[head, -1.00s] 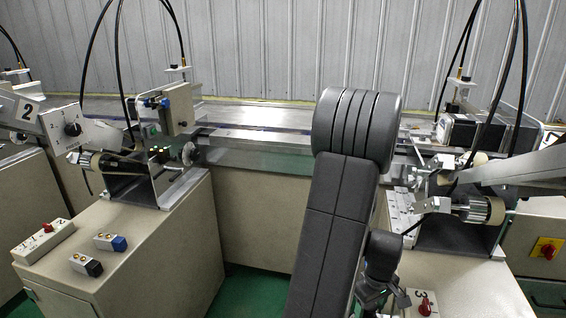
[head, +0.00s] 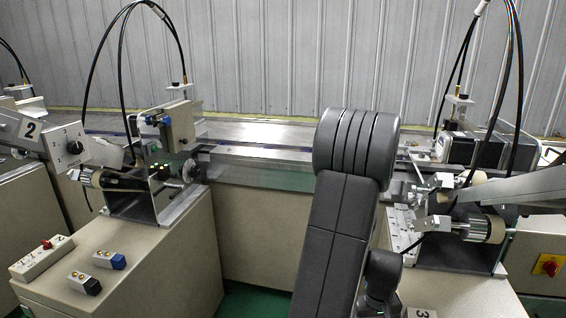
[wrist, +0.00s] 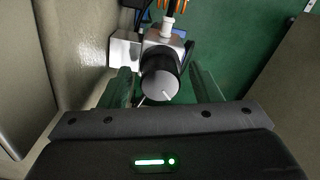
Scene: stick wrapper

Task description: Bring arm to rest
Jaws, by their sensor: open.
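My arm rises dark grey through the middle of the head view, with its thick rounded joint in front of the machine. My gripper is hidden in the head view, below or behind the arm. In the wrist view my gripper (wrist: 163,92) is open, with a green-tinted finger on each side. Nothing is visibly held.
A beige cabinet (head: 160,255) with switch boxes (head: 42,258) stands at left. A roller unit (head: 480,228) stands at right, close to my arm. A long metal rail (head: 262,153) runs behind. Green floor (wrist: 225,55) shows below my gripper, between beige walls.

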